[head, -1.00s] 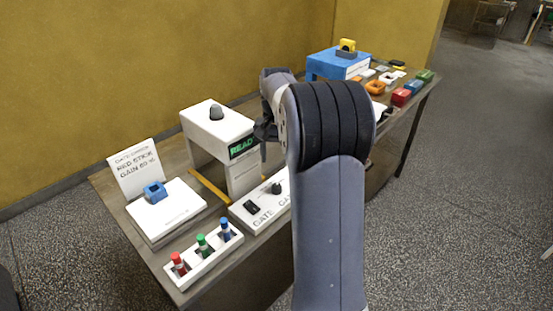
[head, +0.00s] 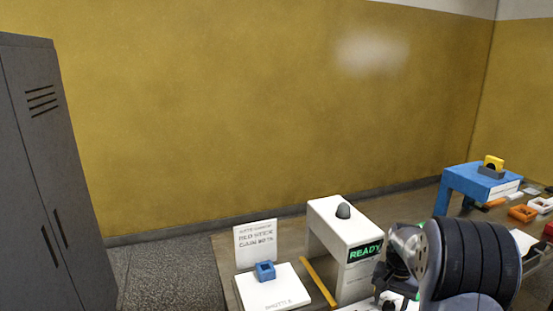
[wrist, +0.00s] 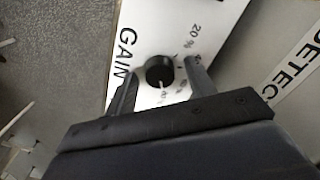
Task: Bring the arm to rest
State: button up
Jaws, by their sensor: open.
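My gripper (wrist: 160,82) is open in the wrist view, with its two dark fingers apart. The black gain knob (wrist: 159,72) shows between the fingertips on a white panel (wrist: 181,14) lettered GAIN. Nothing is held; I cannot tell whether a finger touches the knob. In the head view my arm is at the lower right, and my gripper (head: 388,300) is partly cut off by the bottom edge, in front of the white gate housing (head: 325,217). The housing's green display (head: 365,252) reads READY.
A small blue block (head: 265,270) sits on a white box (head: 285,292), before a sign (head: 256,243) naming a red stick and a gain. A blue stand (head: 461,188) with a yellow piece (head: 493,163) is at the right. A grey locker (head: 50,180) stands left; the wall is bare.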

dwell(0.4)
notch_tip(320, 180, up, 11)
notch_tip(320, 180, down, 11)
jog(key=shift+f, duration=0.15)
jog(key=n, duration=1)
jog(key=shift+n, duration=0.3)
jog(key=n, duration=1)
jog(key=shift+n+b, duration=0.4)
